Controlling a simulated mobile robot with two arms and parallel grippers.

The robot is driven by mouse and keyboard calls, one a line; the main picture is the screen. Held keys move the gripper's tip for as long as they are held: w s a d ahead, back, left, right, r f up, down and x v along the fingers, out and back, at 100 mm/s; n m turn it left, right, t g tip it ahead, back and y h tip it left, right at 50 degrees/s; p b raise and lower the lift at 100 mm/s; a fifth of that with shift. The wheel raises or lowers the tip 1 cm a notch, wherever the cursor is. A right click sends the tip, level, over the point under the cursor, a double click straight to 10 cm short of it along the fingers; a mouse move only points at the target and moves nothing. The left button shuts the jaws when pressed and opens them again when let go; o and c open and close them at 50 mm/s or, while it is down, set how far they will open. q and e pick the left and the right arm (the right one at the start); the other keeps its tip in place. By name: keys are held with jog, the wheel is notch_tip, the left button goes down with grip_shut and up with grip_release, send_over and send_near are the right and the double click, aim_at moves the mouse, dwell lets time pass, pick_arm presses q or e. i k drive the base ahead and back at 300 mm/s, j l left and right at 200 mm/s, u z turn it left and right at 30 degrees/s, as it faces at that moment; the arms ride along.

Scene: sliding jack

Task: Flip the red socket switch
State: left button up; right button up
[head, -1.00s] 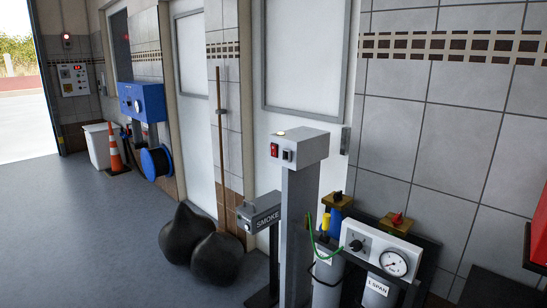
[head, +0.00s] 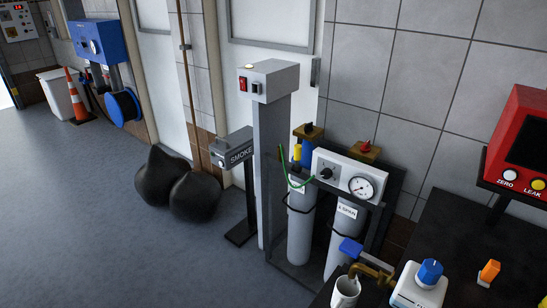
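In the head view, a red rocker switch (head: 243,84) sits on the front face of a light grey box on top of a grey post (head: 272,170). A dark switch (head: 255,88) is beside it on the same face. A pale round button (head: 249,67) is on the box's top. Whether the red switch is on or off is too small to tell. Neither of my grippers shows in the view.
Gas cylinders with a gauge panel (head: 349,176) stand right of the post. A dark bench (head: 455,235) with a red device (head: 522,150) is at the right. Black bags (head: 178,183) and a SMOKE box (head: 234,147) are at left. Floor at front left is clear.

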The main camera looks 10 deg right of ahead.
aim_at(242, 81)
jog(key=i+j+u, duration=0.2)
jog(key=i+u, duration=0.2)
jog(key=i, duration=0.4)
jog(key=i+l+u, duration=0.1)
jog(key=i+u, duration=0.25)
jog(key=i, duration=0.45)
